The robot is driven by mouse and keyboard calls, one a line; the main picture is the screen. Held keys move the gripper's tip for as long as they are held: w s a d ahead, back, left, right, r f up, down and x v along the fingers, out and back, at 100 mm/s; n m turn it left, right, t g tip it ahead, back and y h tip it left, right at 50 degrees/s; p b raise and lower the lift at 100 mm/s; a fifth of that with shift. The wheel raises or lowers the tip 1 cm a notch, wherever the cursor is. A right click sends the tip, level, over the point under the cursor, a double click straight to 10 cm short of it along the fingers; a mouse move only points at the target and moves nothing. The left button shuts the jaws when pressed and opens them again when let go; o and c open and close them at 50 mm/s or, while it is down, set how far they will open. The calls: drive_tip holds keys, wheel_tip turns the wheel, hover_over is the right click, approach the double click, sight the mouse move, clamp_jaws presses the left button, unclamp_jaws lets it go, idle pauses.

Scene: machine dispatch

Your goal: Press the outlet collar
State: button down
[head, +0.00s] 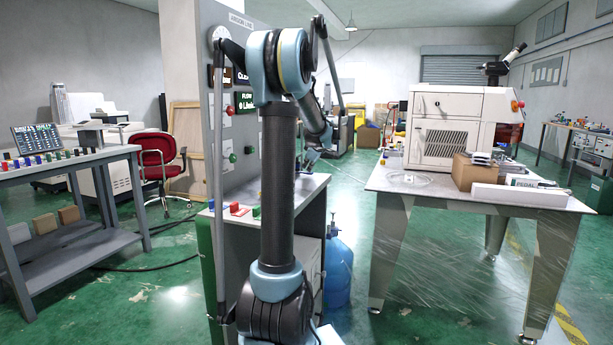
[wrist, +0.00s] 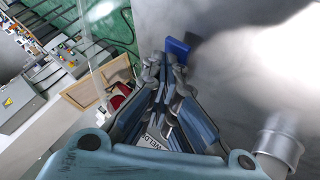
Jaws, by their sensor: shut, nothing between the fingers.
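I cannot pick out the outlet collar for certain. In the wrist view a small blue block-like part (wrist: 177,47) shows just beyond the tips of my gripper (wrist: 165,78) against a grey surface. I cannot tell whether they touch. A bare metal cylinder (wrist: 279,142) stands out at the lower right, apart from the fingers. My gripper is shut and empty. In the head view it shows small and partly unclear (head: 312,157), in front of the grey panel (head: 233,150), and my arm hides part of the panel.
A bench (head: 315,183) below the panel holds coloured blocks (head: 238,209). A blue water bottle (head: 338,270) stands on the floor beside it. A table (head: 390,181) with a white machine (head: 445,125) is at the right. A shelf table (head: 100,153) and red chair (head: 158,150) are at the left.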

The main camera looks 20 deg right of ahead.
drive_tip(key=shift+f, duration=0.45)
idle(0.6)
drive_tip(key=shift+r, duration=1.25)
drive_tip(key=shift+r, duration=0.1)
drive_tip(key=shift+r, duration=2.4)
